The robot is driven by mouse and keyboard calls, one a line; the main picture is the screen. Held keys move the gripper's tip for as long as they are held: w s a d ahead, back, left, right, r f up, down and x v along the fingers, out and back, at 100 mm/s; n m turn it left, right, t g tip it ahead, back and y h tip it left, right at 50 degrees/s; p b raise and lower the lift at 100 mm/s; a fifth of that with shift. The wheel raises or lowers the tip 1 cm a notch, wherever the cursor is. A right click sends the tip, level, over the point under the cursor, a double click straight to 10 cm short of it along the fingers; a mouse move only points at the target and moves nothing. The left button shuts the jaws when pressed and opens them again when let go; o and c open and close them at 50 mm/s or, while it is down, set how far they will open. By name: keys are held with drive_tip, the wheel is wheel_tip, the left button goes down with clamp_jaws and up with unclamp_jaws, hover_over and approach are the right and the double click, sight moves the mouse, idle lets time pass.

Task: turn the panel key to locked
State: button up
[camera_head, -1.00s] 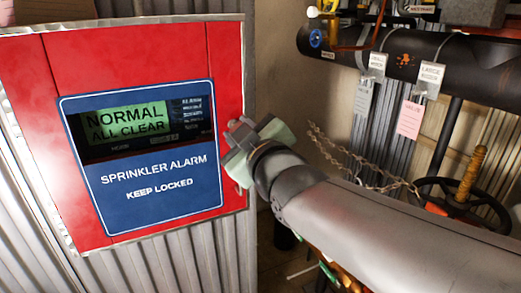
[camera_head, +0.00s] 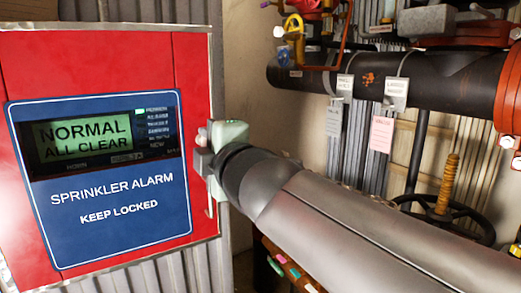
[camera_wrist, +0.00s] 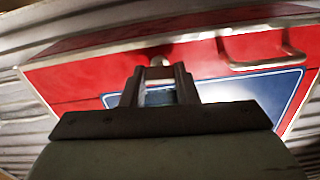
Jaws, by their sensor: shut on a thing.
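The red alarm panel (camera_head: 105,60) fills the left of the head view. Its blue plate (camera_head: 120,225) reads "SPRINKLER ALARM KEEP LOCKED", and its lit display (camera_head: 85,139) reads "NORMAL ALL CLEAR". My gripper (camera_head: 204,151) is at the panel's right edge. In the wrist view my gripper (camera_wrist: 160,75) is shut on a small metallic piece, which looks like the panel key (camera_wrist: 160,61), in front of the red face. The fingers hide most of it, and I cannot tell which way it is turned.
In the wrist view a metal handle (camera_wrist: 262,55) juts from the panel beside my fingers. In the head view a dark pipe (camera_head: 440,88) with hanging tags (camera_head: 381,134) and a handwheel (camera_head: 470,220) stand to the right. Corrugated metal (camera_head: 180,275) lies below the panel.

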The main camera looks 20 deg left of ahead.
drive_tip(key=shift+o, duration=0.2)
drive_tip(key=shift+n, duration=0.6)
drive_tip(key=shift+c, duration=0.2)
drive_tip(key=o, duration=1)
